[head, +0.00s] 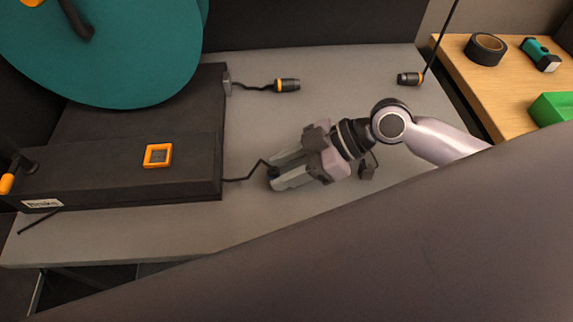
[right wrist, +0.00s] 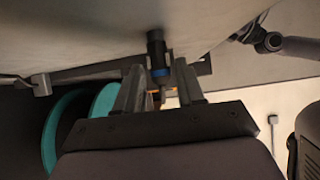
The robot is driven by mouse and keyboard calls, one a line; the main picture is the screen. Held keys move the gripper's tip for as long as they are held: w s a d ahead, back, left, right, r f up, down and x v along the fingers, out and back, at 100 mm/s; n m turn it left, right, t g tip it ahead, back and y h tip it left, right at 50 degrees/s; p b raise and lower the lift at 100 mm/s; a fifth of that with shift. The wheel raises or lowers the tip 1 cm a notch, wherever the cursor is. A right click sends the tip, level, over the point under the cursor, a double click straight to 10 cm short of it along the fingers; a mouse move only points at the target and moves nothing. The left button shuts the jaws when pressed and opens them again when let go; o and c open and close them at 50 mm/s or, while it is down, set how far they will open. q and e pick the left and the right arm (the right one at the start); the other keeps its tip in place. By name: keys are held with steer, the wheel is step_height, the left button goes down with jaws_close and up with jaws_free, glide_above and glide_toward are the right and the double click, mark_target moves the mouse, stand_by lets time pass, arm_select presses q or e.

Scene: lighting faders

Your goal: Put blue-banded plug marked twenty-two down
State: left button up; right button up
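The blue-banded plug (right wrist: 158,58) shows in the right wrist view as a dark cylinder with a blue ring, between the fingers of my right gripper (right wrist: 160,82). The fingers appear closed against its sides. In the head view my right gripper (head: 272,175) is low over the grey table, pointing left. Only a dark bit of the plug shows at its fingertips, where a black cable (head: 244,177) from the black box runs in. I cannot read a number on the plug, nor tell whether it touches the table. My left gripper is not in view.
The black box (head: 110,185) with an orange-framed square (head: 158,155) stands left. Orange-banded plugs lie at the table's back (head: 288,85) and right (head: 409,78). A wooden surface (head: 470,80) at right holds black tape (head: 486,48). Free grey table (head: 340,95) lies between.

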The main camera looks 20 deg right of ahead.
steer(key=shift+o, duration=0.6)
steer(key=shift+r, duration=0.1)
steer(key=shift+r, duration=0.2)
steer(key=v, duration=1.2)
